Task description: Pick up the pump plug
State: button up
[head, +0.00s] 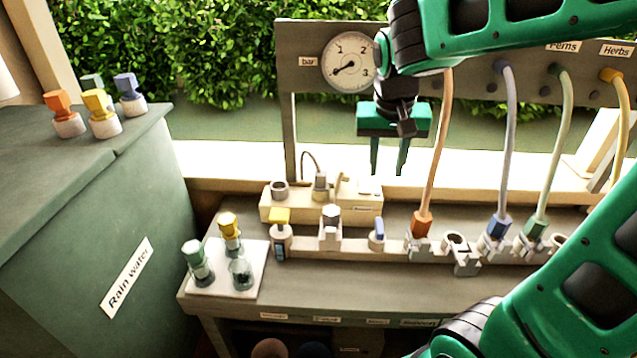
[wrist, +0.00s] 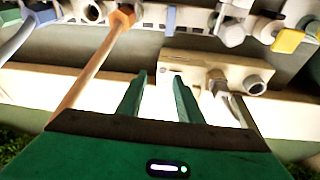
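A small grey plug with a dark cord, which looks like the pump plug (head: 320,186), stands upright in the cream box (head: 293,210) at the back of the bench. A round grey socket (head: 279,188) is to its left on the same box. My gripper (head: 388,168) points down, open and empty, above and to the right of the plug, apart from it. In the wrist view the plug (wrist: 217,82) shows to the right of my open fingers (wrist: 159,80), with the round socket (wrist: 254,84) farther right.
A rail (head: 350,247) with fittings runs in front of the box. An orange hose (head: 436,150) rises close to the right of my gripper; several other hoses hang farther right. A gauge board (head: 305,70) stands behind. A white tray (head: 222,285) holds several small parts.

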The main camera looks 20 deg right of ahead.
jog(key=t, duration=0.2)
send_near(321, 173)
jog(key=shift+n, duration=0.3)
jog(key=x, duration=0.4)
jog(key=shift+w+d+f, duration=0.15)
jog(key=shift+w+d, duration=0.05)
jog(key=shift+w, duration=0.2)
jog(key=shift+s+x, duration=0.2)
jog(key=shift+x, duration=2.7)
jog(key=shift+a+f, duration=0.1)
jog(key=shift+a, duration=0.1)
jog(key=c, duration=0.6)
